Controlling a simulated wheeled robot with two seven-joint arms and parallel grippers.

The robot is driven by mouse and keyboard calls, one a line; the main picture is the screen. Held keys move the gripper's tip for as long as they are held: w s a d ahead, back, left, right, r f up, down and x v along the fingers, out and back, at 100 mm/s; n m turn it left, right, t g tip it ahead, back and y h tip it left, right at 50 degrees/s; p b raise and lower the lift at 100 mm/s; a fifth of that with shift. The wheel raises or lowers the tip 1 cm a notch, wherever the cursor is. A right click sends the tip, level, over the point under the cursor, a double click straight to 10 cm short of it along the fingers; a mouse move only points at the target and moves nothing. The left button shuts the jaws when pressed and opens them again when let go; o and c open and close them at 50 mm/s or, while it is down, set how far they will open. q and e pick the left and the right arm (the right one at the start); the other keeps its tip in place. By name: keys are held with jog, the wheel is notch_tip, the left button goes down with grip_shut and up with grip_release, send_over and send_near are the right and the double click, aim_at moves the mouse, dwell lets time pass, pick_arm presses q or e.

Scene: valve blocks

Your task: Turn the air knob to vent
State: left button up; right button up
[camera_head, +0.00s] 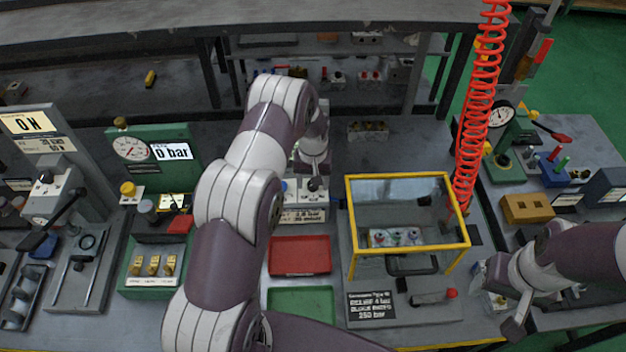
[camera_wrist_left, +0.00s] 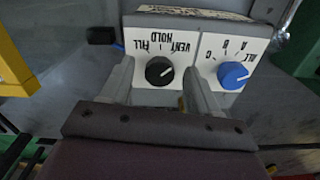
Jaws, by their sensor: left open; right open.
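The air knob is a black round knob (camera_wrist_left: 159,70) on a white panel, with FILL, HOLD and VENT printed upside down beside it in the left wrist view. A light mark shows on it, seemingly toward the upper right, but its exact setting is hard to tell. My left gripper (camera_wrist_left: 158,64) is open, with one finger on each side of the knob. Finger contact cannot be told. In the head view my left gripper (camera_head: 312,160) is at the panel behind my arm, by the black knob (camera_head: 315,184). My right gripper (camera_head: 497,300) is open and empty at the lower right.
A blue knob (camera_wrist_left: 232,75) marked A, B, C, ALL sits close beside the right finger. A yellow-framed clear guard (camera_head: 408,178) stands right of the panel. A red tray (camera_head: 300,255) lies in front. A red coiled hose (camera_head: 478,110) hangs at the right.

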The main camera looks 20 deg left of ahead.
pick_arm(q)
jog(key=shift+r, duration=0.1)
jog(key=shift+w+r, duration=0.1)
jog(key=shift+r, duration=0.25)
notch_tip(320, 180, up, 12)
jog(key=b, duration=0.3)
jog(key=shift+f, duration=0.1)
